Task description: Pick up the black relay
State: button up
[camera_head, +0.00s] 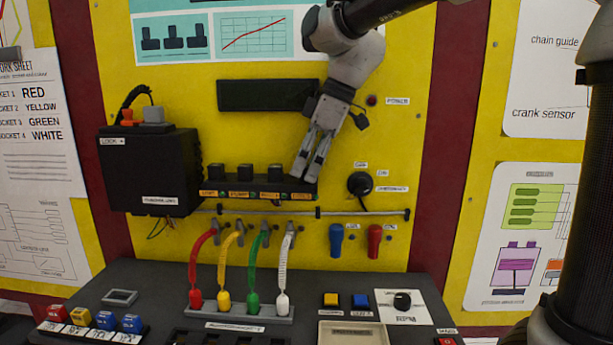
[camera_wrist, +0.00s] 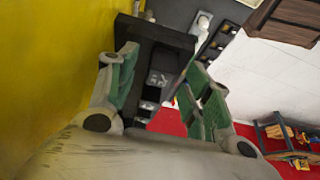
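A black box (camera_head: 150,170) marked LOCK stands left of the strip. A rail (camera_head: 350,213) runs below it, with colored cables (camera_head: 240,265) hanging under. A black round knob (camera_head: 360,184) is right of my gripper. A dark bar (camera_head: 268,95) is above.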

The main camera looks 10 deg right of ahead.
jog(key=c, duration=0.9)
jog(key=shift+r, duration=0.1)
